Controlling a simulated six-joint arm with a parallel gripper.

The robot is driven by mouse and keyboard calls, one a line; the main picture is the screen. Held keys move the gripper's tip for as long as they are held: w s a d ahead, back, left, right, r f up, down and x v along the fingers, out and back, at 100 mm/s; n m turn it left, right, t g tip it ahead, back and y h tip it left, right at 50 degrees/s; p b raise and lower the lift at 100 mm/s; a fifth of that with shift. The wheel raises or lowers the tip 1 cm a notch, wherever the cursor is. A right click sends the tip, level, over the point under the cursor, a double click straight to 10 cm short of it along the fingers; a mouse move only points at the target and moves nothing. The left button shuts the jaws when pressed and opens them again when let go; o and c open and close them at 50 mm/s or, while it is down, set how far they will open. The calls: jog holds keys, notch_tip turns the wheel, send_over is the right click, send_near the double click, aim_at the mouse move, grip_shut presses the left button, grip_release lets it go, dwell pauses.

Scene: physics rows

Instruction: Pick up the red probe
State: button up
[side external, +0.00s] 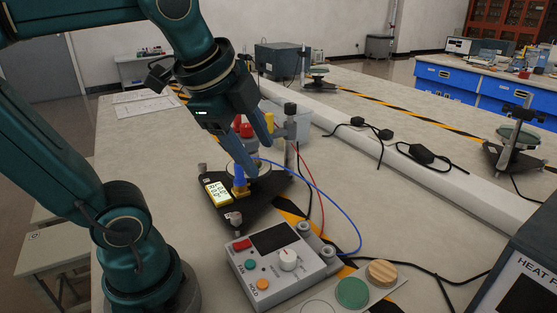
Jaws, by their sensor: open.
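A small red part (246,131), which looks like the top of the red probe, shows between the fingers of my gripper (261,153). My gripper is open and points down over the test stand. One finger reaches low in front of the round plate; the other is behind and to the right. Whether either finger touches the red part cannot be told. The lower part of the probe is hidden by the near finger. A blue probe (239,172) stands close to the near fingertip.
A grey meter box (285,266) with a knob and buttons sits in front. Red (314,186) and blue (325,195) leads loop right of the stand. A dark-topped post (290,118) stands close beside my gripper.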

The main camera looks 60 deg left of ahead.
jog(key=w+a+r+m+g+y, duration=0.2)
jog(key=w+a+r+m, duration=0.25)
jog(key=a, duration=0.25)
jog(key=m+g+y, duration=0.1)
jog(key=m+g, duration=0.2)
send_over(238, 124)
jog(key=d, duration=0.1)
jog(key=f, duration=0.4)
jog(key=shift+w+d+f, duration=0.15)
jog(key=shift+w+d, duration=0.05)
jog(key=shift+w, duration=0.1)
jog(key=shift+s+a+f+n, duration=0.25)
jog(key=shift+a+f, duration=0.15)
jog(key=shift+f, duration=0.15)
jog(key=shift+x, duration=2.1)
grip_shut()
